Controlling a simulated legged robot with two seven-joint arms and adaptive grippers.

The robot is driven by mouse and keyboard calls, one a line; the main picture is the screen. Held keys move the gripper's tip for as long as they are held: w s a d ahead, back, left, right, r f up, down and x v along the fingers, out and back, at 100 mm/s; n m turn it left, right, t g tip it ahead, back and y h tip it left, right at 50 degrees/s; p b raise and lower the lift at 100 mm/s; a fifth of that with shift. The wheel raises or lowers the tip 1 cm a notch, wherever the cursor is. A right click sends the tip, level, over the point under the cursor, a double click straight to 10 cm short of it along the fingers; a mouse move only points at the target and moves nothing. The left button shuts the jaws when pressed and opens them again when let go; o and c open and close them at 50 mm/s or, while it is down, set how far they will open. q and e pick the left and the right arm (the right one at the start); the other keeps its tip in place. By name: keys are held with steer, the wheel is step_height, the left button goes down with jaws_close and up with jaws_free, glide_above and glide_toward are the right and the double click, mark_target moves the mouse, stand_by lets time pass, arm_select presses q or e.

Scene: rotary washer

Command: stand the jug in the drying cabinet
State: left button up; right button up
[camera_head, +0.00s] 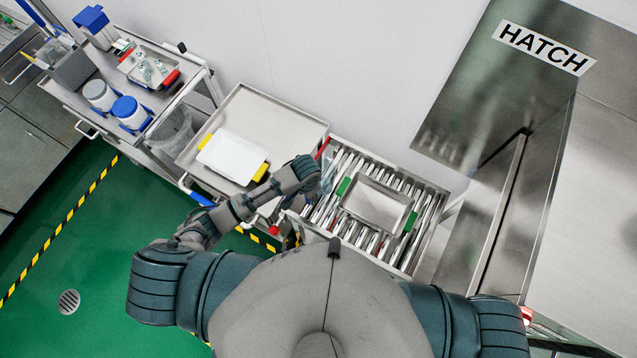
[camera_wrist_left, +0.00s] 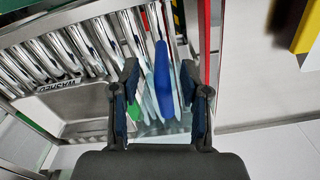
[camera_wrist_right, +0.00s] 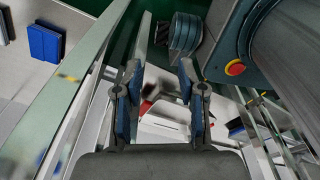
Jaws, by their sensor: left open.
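A clear jug with a blue part (camera_wrist_left: 163,72) shows between the fingers of my left gripper (camera_wrist_left: 161,100) in the left wrist view. It is over the roller conveyor (camera_wrist_left: 65,48); whether the fingers touch it cannot be told. In the head view my left gripper (camera_head: 316,176) is at the conveyor's left end, and the jug is mostly hidden beside it. My left gripper is open. My right gripper (camera_wrist_right: 160,90) is open and empty in the right wrist view; its hand is out of the head view. No drying cabinet can be made out for certain.
A steel tray (camera_head: 378,202) marked WASHED lies on the rollers. Left of it is a steel table (camera_head: 262,112) with a white tray (camera_head: 232,156). A cart (camera_head: 176,101) with white tubs (camera_head: 98,92) stands further left. A steel housing marked HATCH (camera_head: 500,80) rises at right.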

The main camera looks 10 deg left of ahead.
arm_select(q)
steer(key=f, duration=0.3)
steer(key=shift+d+f, duration=0.2)
steer(key=shift+f, duration=0.2)
steer(key=shift+a+f, duration=0.1)
steer(key=shift+f, duration=0.2)
steer(key=shift+a, duration=0.4)
steer(key=shift+c, duration=0.9)
jaws_close()
arm_select(e)
steer(key=shift+s+r, duration=0.25)
steer(key=shift+r, duration=0.05)
